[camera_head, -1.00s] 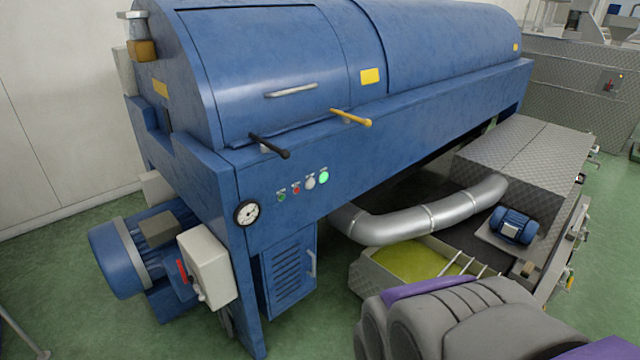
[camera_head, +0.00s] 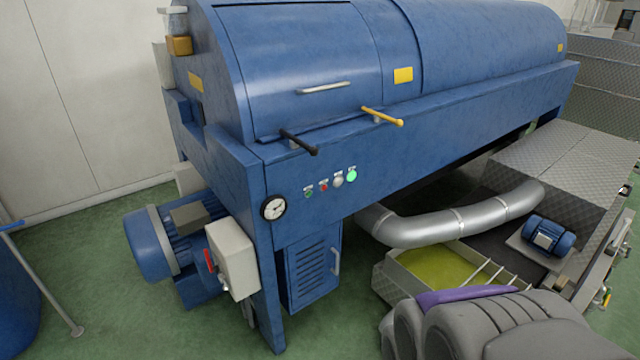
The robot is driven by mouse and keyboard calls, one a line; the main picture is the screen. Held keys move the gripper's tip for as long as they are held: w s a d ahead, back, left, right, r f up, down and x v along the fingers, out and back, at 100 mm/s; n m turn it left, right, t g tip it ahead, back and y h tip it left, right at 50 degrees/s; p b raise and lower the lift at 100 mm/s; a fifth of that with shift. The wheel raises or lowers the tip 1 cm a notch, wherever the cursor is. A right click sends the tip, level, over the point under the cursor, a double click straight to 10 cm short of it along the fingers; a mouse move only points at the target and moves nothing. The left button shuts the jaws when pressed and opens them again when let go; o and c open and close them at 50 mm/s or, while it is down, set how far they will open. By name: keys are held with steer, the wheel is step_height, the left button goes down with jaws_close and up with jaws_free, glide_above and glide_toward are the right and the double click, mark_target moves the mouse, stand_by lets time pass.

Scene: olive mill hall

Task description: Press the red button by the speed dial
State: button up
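A small red button (camera_head: 323,187) sits on the front rail of the large blue machine (camera_head: 440,120). It is in a short row with a green button (camera_head: 308,192) on its left, a pale knob (camera_head: 338,181) and a lit green lamp (camera_head: 351,174) on its right. A round white-faced dial (camera_head: 273,207) is further left, near the machine's corner. The labels above the buttons are too small to read. My folded grey arm shows at the lower right; my gripper is not in view.
A blue motor (camera_head: 155,243) and a white box with a red handle (camera_head: 232,258) stick out at the machine's left end. A silver pipe (camera_head: 450,222) and an oil tray (camera_head: 392,277) lie to the right. A blue container (camera_head: 15,295) stands at far left.

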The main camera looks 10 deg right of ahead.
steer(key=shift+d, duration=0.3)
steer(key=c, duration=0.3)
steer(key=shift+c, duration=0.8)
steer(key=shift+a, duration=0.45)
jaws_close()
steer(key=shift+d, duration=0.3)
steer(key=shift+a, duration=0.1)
